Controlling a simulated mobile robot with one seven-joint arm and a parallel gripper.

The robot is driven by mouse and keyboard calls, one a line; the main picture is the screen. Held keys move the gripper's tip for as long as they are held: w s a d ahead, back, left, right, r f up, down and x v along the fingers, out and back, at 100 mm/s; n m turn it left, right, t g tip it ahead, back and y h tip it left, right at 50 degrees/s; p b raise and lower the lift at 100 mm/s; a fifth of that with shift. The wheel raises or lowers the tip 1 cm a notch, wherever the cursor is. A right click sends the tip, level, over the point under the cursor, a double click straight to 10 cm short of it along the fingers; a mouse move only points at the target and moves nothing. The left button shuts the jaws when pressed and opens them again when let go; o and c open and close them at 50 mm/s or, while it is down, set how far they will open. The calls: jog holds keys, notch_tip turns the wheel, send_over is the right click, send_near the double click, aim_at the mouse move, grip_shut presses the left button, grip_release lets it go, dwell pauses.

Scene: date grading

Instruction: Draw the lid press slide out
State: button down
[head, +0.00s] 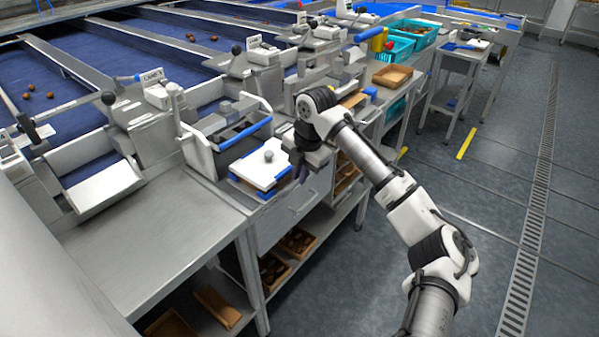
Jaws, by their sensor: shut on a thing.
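The lid press (228,131) is a pale metal frame with a blue bar, standing on the steel bench. What looks like its slide (249,176) is a white plate with blue edges and a round grey knob (268,155). The slide lies in front of the press, toward the bench's front edge. My gripper (299,172) points down at the right end of the slide, its dark fingers close together at the slide's edge. The exact contact is hidden by my wrist.
A closed steel drawer (285,217) sits below the slide. Wooden trays of dates (297,241) stand on the lower shelf. Teal crates (412,37) and a wooden tray (392,77) are farther along the bench.

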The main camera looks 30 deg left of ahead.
jog(key=c, duration=1.8)
grip_release()
jog(key=shift+d, duration=0.35)
jog(key=r, duration=0.4)
jog(key=d+r+b, duration=0.1)
jog(key=r, duration=0.4)
jog(key=d+r+b, duration=0.1)
jog(key=r, duration=0.3)
jog(key=shift+s+d+r, duration=0.1)
jog(key=shift+d+r, duration=0.1)
jog(key=shift+r, duration=0.1)
